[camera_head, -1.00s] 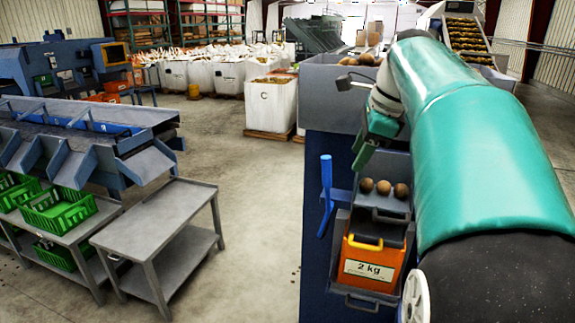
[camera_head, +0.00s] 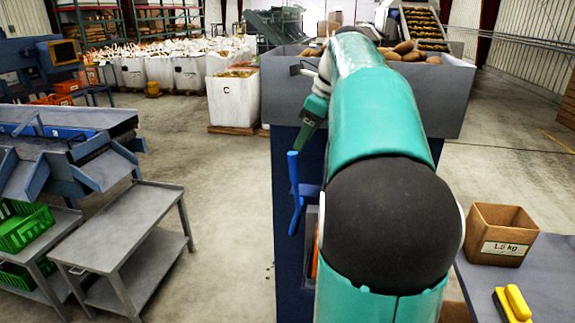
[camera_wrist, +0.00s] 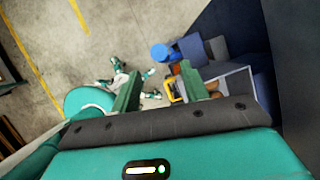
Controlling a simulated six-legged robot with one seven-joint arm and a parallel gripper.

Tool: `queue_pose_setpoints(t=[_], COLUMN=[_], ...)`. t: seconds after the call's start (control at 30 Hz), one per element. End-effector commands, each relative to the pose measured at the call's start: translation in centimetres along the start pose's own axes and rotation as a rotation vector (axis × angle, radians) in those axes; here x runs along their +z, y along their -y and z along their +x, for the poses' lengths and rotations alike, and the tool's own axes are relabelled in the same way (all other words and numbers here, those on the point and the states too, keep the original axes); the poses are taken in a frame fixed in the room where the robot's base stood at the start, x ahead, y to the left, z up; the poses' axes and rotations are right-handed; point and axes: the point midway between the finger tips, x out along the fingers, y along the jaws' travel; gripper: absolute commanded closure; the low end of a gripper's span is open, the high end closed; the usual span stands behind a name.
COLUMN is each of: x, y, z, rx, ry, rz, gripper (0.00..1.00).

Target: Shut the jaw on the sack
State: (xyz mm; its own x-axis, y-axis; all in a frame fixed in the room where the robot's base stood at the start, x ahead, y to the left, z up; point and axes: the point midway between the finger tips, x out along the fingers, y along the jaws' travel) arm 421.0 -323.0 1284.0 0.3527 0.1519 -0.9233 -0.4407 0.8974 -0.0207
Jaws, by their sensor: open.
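The blue lever (camera_head: 294,185) stands upright at the side of the dark blue machine; its round blue end shows in the wrist view (camera_wrist: 160,53). The orange sack is mostly hidden behind my arm in the head view, with only a thin orange strip (camera_head: 314,264) showing. In the wrist view a small orange and yellow part (camera_wrist: 171,91) shows between my fingers, below the lever. My gripper (camera_wrist: 158,90) is open, its two green fingers apart with nothing held. In the head view the gripper (camera_head: 311,123) is above the lever, apart from it. The jaw is not clearly visible.
A grey hopper (camera_head: 450,98) with potatoes sits on the machine behind my arm. A blue-grey table at right holds a cardboard box (camera_head: 498,235) and a yellow-handled tool (camera_head: 515,304). A grey cart (camera_head: 125,225) stands left, with clear floor between it and the machine.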

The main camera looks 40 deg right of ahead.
Motion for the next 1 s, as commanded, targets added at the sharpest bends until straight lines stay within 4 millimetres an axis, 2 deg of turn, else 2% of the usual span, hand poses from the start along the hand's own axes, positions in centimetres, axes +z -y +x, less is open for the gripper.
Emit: queue_pose_setpoints(t=[0.2, 0.43, 0.6, 0.87, 1.0], x=[0.1, 0.3, 0.5, 0.5, 0.5], y=[0.0, 0.1, 0.2, 0.2, 0.2], z=[4.6, 8.5, 9.8, 9.9, 9.9], rx=[0.004, 0.004, 0.002, 0.001, 0.001], ry=[-0.001, -0.001, -0.001, -0.001, 0.0], rz=[0.0, -0.003, -0.004, -0.005, -0.005], gripper=[0.55, 0.55, 0.55, 0.55, 0.81])
